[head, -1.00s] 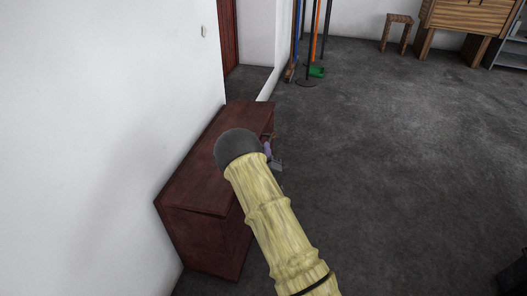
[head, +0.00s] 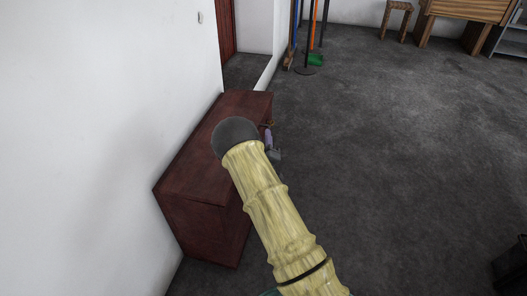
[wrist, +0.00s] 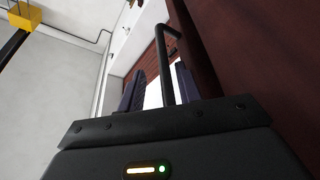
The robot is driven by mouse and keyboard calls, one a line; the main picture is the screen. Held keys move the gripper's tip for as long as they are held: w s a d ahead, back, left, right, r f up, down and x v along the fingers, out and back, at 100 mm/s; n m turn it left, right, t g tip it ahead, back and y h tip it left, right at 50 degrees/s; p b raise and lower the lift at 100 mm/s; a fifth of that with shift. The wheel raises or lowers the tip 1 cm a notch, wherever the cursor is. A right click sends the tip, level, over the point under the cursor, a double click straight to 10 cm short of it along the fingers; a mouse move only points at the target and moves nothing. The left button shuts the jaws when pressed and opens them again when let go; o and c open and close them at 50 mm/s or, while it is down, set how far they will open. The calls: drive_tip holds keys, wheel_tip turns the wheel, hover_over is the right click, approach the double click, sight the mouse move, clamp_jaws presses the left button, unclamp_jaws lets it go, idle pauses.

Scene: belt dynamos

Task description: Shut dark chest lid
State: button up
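The dark red-brown chest (head: 190,222) stands against the white wall in the head view. Its lid (head: 195,160) lies down, flat or nearly flat; I cannot tell whether a small gap is left at the front edge. My gripper (head: 268,139) is at the chest's front right side, partly hidden behind my pale arm. In the wrist view, its two dark purple fingers (wrist: 160,88) stand apart with a black bar handle (wrist: 167,70) between them. I see light gaps beside the bar, so the fingers do not look clamped on it. A dark red wooden surface (wrist: 245,50) fills the right side.
Tall poles with a green piece (head: 316,59) stand beyond the chest. A stool (head: 398,18) and a wooden cabinet (head: 465,12) are at the back right. The grey floor (head: 400,150) right of the chest is clear.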

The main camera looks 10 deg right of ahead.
drive_tip(key=p+v, duration=0.3)
drive_tip(key=v, duration=1.4)
drive_tip(key=shift+s, duration=0.15)
wheel_tip(320, 180, up, 3)
drive_tip(key=w+d+m+g+h+p, duration=0.1)
drive_tip(key=w+d+m+g+p, duration=0.2)
drive_tip(key=m+g, duration=0.55)
drive_tip(key=s+a+r+g+y+p, duration=0.25)
drive_tip(key=s+r+g, duration=0.25)
drive_tip(key=s+r, duration=0.45)
drive_tip(key=s+a+r+g+y+p, duration=0.1)
drive_tip(key=s+r+g+y, duration=0.25)
drive_tip(key=s+r, duration=0.6)
wheel_tip(320, 180, up, 36)
drive_tip(key=p, duration=3.7)
drive_tip(key=shift+s+d+r+n+g+h, duration=0.2)
drive_tip(key=shift+s+n+g+h, duration=0.1)
drive_tip(key=shift+s+n+g, duration=0.1)
